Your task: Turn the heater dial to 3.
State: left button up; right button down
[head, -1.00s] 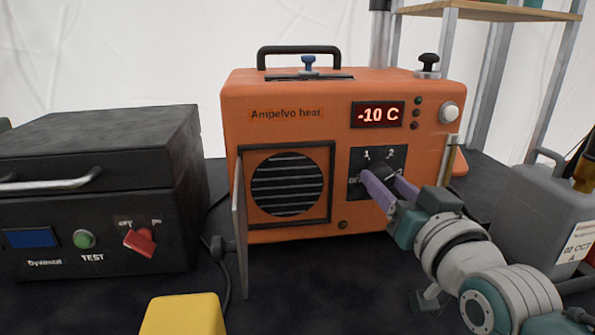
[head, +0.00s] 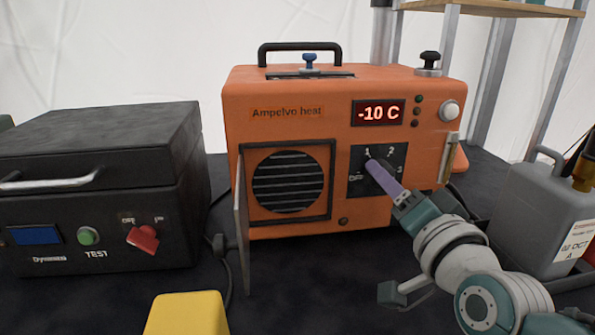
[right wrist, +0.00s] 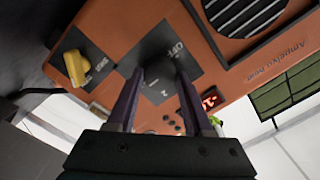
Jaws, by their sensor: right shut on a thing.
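The orange heater (head: 240,110) stands on the dark surface, and its display reads -10 C. Its black dial panel (head: 355,186) carries the marks OFF, 1, 2 and 3. My right gripper (head: 376,168) reaches the panel from the lower right, and its purple fingers line up one behind the other in the head view. In the right wrist view the fingers are closed on both sides of the dark round dial (right wrist: 158,72), with OFF above it and 2 below. The dial's pointer is hidden, so I cannot tell its setting. My left gripper is out of view.
A black case (head: 100,140) with a red switch (head: 143,238) stands at the left. The heater's small door (head: 240,225) stands open toward me. A yellow block (head: 186,315) is in front. A grey canister (head: 530,215) stands right of my arm.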

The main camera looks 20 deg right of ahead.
dwell(0.3)
jog(key=shift+c, duration=1.5)
grip_release()
jog(key=s+a+p, duration=0.1)
jog(key=s+a, duration=0.1)
jog(key=s, duration=0.7)
jog(key=shift+s, duration=0.35)
